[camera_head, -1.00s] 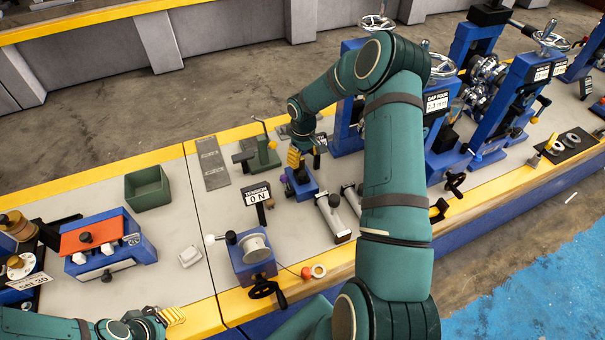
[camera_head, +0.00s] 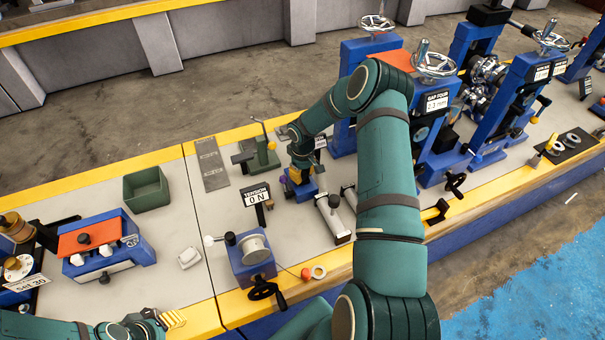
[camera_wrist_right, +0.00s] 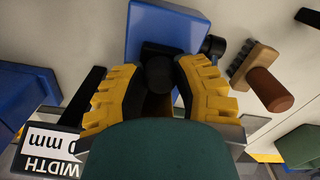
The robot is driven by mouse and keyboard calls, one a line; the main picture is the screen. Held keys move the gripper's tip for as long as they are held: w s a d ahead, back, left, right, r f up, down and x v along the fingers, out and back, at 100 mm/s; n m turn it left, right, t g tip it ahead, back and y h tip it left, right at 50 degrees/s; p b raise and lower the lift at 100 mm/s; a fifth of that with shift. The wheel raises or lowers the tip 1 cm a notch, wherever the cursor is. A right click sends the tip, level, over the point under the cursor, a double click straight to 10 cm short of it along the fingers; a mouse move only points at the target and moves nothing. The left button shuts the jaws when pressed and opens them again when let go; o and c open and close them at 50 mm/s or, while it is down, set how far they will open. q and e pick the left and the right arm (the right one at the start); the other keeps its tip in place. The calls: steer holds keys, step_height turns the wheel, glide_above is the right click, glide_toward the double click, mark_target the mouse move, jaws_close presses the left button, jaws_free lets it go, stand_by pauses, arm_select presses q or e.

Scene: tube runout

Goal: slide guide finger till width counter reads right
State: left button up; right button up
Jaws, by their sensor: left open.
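The guide finger unit is a blue block (camera_head: 302,190) on the bench; it also shows in the right wrist view (camera_wrist_right: 163,25), with a black knob (camera_wrist_right: 160,73) on it. My right gripper (camera_head: 297,177) is lowered over it. In the right wrist view its yellow fingers (camera_wrist_right: 160,80) are apart on either side of the knob, with narrow gaps; contact is not clear. My left gripper (camera_head: 172,318) is open and empty at the bench's front left edge.
A green bin (camera_head: 147,188) and a blue box with a red top (camera_head: 90,240) are left. Blue roller stands (camera_head: 440,130) are right. A wooden-handled brush (camera_wrist_right: 262,75) lies beside the block.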

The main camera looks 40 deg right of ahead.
jaws_close()
steer(key=shift+w+d+b, duration=0.2)
steer(key=shift+w+b, duration=0.5)
steer(key=shift+w, duration=0.1)
steer(key=o, duration=0.7)
jaws_free()
steer(key=shift+s, duration=0.1)
steer(key=shift+o, duration=0.2)
